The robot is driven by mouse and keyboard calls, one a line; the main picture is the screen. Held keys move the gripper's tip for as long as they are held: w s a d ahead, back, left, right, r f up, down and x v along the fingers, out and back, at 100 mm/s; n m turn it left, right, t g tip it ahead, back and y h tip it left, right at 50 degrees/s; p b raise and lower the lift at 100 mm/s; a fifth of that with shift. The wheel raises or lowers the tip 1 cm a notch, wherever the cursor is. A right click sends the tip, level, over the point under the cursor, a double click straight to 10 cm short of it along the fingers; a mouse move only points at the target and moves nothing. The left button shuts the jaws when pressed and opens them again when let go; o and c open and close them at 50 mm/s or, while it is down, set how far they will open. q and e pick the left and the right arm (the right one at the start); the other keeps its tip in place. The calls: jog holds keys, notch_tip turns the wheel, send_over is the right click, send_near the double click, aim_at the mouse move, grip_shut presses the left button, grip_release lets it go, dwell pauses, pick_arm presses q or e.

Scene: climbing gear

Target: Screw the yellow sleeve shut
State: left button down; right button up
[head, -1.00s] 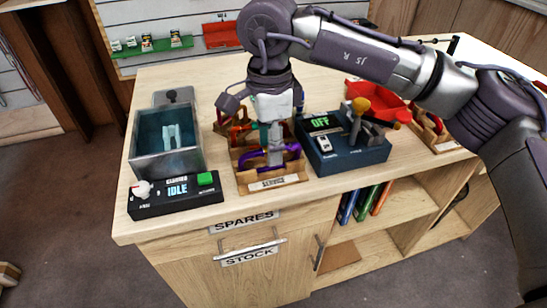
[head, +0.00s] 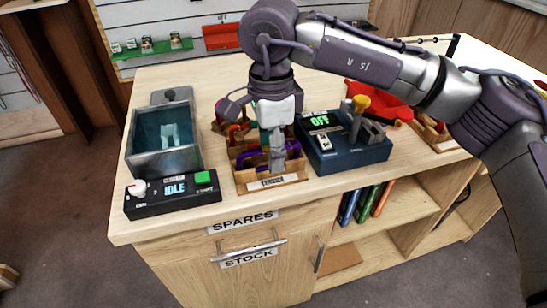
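My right gripper (head: 277,158) points down into a cardboard tray (head: 272,183) with a label on its front, near the middle of the counter. A purple carabiner (head: 251,160) lies in this tray, beside and partly behind the fingers. The fingers overlap from this angle, so I cannot tell whether they are open or touch the carabiner. I cannot make out a yellow sleeve; the gripper may hide it. My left gripper is not in view.
Left of the tray stand a grey tank (head: 165,150) and a black control box (head: 172,193) reading IDLE. The wooden counter's (head: 205,222) front edge is close.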

pick_arm(q)
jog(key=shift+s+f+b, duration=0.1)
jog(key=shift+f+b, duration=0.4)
jog(key=shift+b, duration=0.2)
pick_arm(e)
jog(key=shift+s+d+f, duration=0.1)
jog(key=shift+d+f, duration=0.1)
jog(key=shift+f, duration=0.3)
jog(key=shift+s+d+f, duration=0.1)
jog(key=shift+d+f, duration=0.1)
jog(key=shift+f, duration=0.3)
jog(key=shift+w, duration=0.1)
jog(key=shift+w+a, duration=0.3)
jog(key=shift+w, duration=0.6)
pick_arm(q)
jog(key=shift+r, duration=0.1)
pick_arm(e)
jog(key=shift+a+r+p, duration=0.25)
jog(key=shift+r+p, duration=0.3)
jog(key=shift+w+a+r+p, duration=0.1)
jog(key=shift+a+r+p, duration=0.6)
jog(key=shift+r, duration=0.15)
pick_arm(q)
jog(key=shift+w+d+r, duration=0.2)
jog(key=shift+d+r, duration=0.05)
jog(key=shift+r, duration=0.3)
pick_arm(e)
jog(key=shift+d+r, duration=0.1)
jog(key=shift+d, duration=0.05)
